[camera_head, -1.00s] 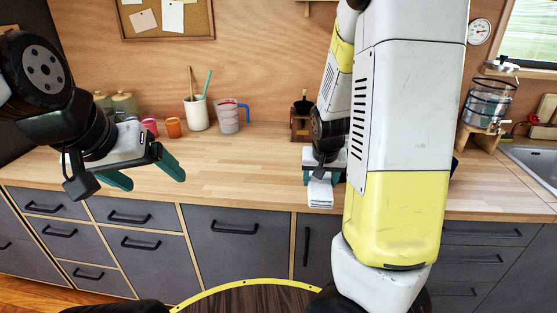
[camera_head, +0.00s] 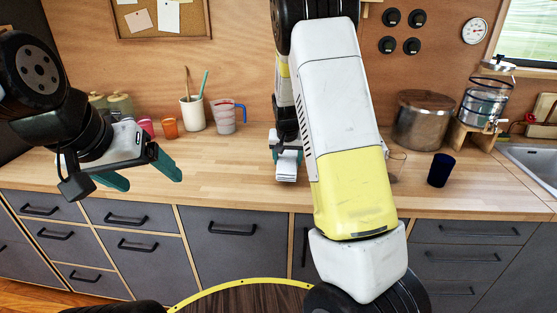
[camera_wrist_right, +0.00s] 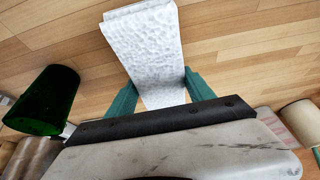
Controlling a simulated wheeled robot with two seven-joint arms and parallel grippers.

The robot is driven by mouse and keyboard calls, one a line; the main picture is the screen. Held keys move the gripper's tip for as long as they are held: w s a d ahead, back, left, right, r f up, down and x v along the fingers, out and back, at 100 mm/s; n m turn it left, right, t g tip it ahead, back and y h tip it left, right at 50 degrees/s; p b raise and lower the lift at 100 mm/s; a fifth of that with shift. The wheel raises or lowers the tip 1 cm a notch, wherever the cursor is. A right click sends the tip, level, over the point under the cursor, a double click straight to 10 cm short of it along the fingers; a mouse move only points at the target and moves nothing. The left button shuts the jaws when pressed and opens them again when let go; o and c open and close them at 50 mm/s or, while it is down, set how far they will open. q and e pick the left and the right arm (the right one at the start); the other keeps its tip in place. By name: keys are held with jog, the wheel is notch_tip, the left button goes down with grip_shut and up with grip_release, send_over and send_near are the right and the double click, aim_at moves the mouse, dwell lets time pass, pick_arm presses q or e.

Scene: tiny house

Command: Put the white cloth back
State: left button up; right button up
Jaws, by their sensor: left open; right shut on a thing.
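The white cloth (camera_head: 287,166) is a folded, textured strip, and it also shows in the right wrist view (camera_wrist_right: 147,45). My right gripper (camera_head: 285,152) is shut on the cloth, with teal fingers on either side of it in the right wrist view (camera_wrist_right: 162,92). It is over the wooden counter; whether the cloth touches the counter I cannot tell. My left gripper (camera_head: 147,176) is open and empty above the counter's front edge at the left.
The counter (camera_head: 220,182) has bare wood left of the cloth. A white utensil cup (camera_head: 194,114), a measuring jug (camera_head: 225,118) and an orange cup (camera_head: 170,128) stand at the back. A steel pot (camera_head: 423,124) and a dark blue cup (camera_head: 440,170) stand right, before the sink (camera_head: 535,160).

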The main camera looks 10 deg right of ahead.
jog(key=shift+s+f, duration=0.1)
jog(key=shift+f, duration=1.45)
jog(key=shift+s+f, duration=0.1)
jog(key=shift+f, duration=0.2)
